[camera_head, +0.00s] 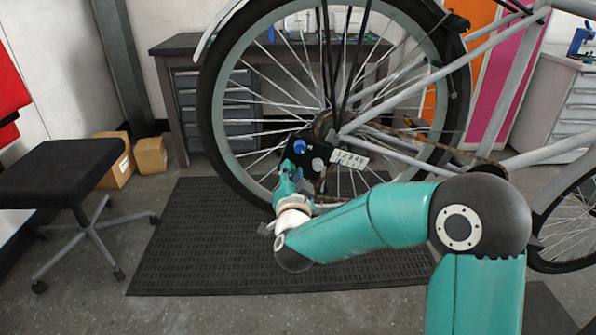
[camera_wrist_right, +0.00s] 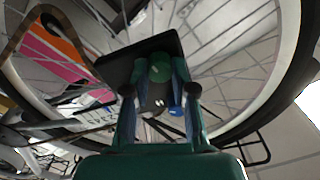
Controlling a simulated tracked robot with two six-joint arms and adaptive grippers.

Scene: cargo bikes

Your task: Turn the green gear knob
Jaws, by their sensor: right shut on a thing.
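A black panel (camera_head: 322,150) is mounted by the hub of the bicycle's rear wheel. It carries a blue knob (camera_head: 300,146), a grey knob (camera_head: 318,164) and a pale plate with numbers (camera_head: 350,159). My right gripper (camera_head: 287,172) is at the panel's lower left. In the wrist view the green gear knob (camera_wrist_right: 160,68) sits between the two fingertips of my right gripper (camera_wrist_right: 160,73), which are shut on it. In the head view the green knob is hard to tell from the teal gripper. My left gripper is not in view.
The bicycle wheel (camera_head: 212,108) with its spokes surrounds the panel closely. A black mat (camera_head: 200,255) lies beneath. A black stool (camera_head: 62,172) and cardboard boxes (camera_head: 151,157) stand at the left. A workbench (camera_head: 185,43) is behind the wheel.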

